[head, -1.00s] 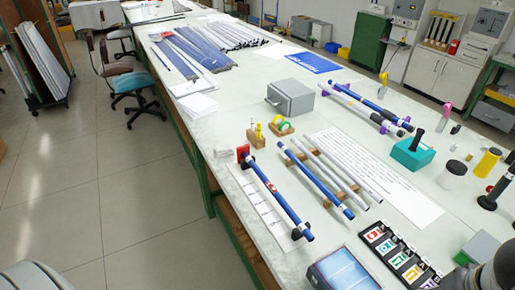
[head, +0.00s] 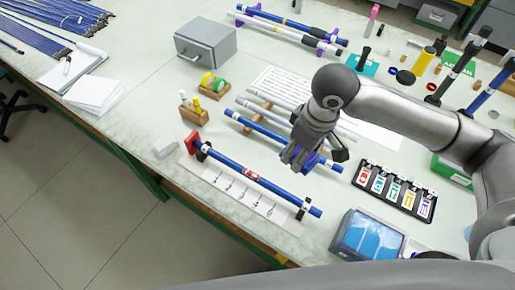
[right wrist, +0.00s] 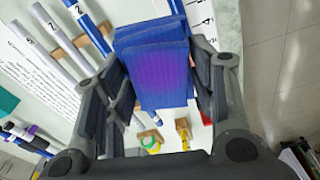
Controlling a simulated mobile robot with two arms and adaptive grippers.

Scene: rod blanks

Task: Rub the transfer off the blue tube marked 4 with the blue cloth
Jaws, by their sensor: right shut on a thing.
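A blue tube (head: 225,161) lies in holders along the front of the bench, against a red stop (head: 192,142). A small red and white transfer (head: 251,173) is at its middle, and a white band is near its right end. I cannot read its number. My right gripper (head: 297,158) is above and behind this tube, apart from it. It is shut on the folded blue cloth (right wrist: 153,75), which hangs between its fingers in the right wrist view. The cloth hides part of the blue tube (right wrist: 177,7) there. My left gripper is out of view.
A rack behind holds grey tubes and a blue tube (head: 250,123), marked 2 in the right wrist view. A tray of coloured tags (head: 400,190) and a blue-screened box (head: 368,236) stand right. A white numbered strip (head: 228,183) lies under the front tube.

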